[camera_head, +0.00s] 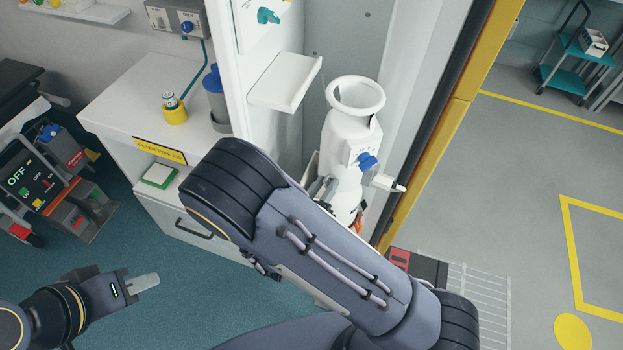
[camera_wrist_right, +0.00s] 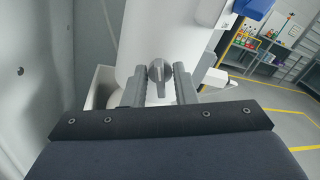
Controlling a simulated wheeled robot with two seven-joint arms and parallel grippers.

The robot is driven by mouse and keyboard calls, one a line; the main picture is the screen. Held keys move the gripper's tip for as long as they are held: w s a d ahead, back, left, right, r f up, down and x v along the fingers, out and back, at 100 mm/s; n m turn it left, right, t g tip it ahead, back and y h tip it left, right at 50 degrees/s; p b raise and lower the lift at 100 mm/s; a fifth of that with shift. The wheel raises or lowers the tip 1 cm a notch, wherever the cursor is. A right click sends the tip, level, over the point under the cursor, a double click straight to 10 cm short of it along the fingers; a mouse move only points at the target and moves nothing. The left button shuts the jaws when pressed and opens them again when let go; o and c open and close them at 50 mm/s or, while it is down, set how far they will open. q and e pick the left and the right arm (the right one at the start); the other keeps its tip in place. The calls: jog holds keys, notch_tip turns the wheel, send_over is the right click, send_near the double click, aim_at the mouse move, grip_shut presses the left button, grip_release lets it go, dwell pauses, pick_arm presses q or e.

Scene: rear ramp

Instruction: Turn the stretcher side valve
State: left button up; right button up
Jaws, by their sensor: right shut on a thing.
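A white cylinder (camera_head: 345,140) with a wide collar stands in the white cabinet recess. It carries a blue knob (camera_head: 368,162) and a pale spout (camera_head: 386,183) on its right side. In the right wrist view, a grey valve handle (camera_wrist_right: 158,76) sits between the fingers of my right gripper (camera_wrist_right: 158,88), in front of the cylinder (camera_wrist_right: 170,40). My right gripper is shut on this handle. In the head view, my forearm hides most of that gripper. My left gripper (camera_head: 145,283) is low at the left, over the floor, touching nothing; its finger gap is not clear.
A white counter (camera_head: 125,105) with a drawer, a yellow cup (camera_head: 174,112) and a blue-grey bottle (camera_head: 214,95) stands left of the recess. A small white shelf (camera_head: 286,82) juts out beside the cylinder. A yellow door frame (camera_head: 450,115) bounds the right. Teal floor is clear.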

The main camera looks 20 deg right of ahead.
jog(key=o, duration=0.6)
jog(key=shift+a, duration=0.15)
jog(key=shift+s, duration=0.1)
jog(key=b+v, duration=0.1)
jog(key=v, duration=0.6)
jog(key=shift+s+a+r, duration=0.2)
jog(key=shift+a, duration=0.1)
